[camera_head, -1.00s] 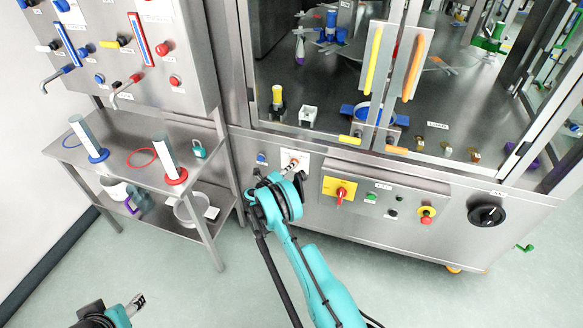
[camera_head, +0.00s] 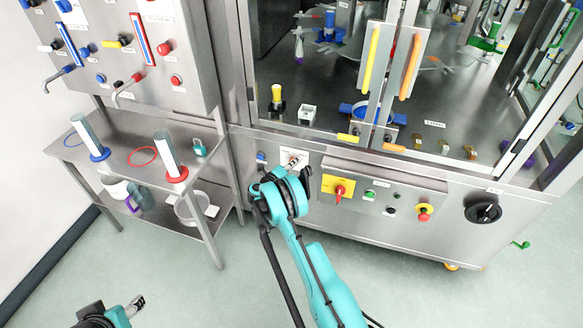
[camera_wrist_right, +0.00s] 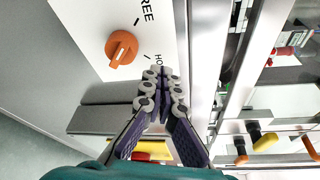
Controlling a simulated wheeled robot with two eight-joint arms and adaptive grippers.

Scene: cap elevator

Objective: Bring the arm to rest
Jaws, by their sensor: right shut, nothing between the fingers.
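My right arm reaches up from the bottom of the head view to the front of the steel machine. My right gripper (camera_head: 293,167) is shut and empty in front of a white plate (camera_head: 286,155). In the wrist view the shut fingertips (camera_wrist_right: 160,74) lie beside an orange knob (camera_wrist_right: 122,48) on that plate, marked "FREE" and "HO…"; a gap shows between fingers and knob. My left gripper (camera_head: 137,304) is low at the left of the head view, far from the machine; its finger opening is too small to judge.
A control box with a yellow-backed red switch (camera_head: 338,189) is right of my right gripper. Glass doors with a yellow handle (camera_head: 371,57) and an orange handle (camera_head: 410,67) stand above. A steel shelf (camera_head: 115,160) is at the left. The floor (camera_head: 215,290) is clear.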

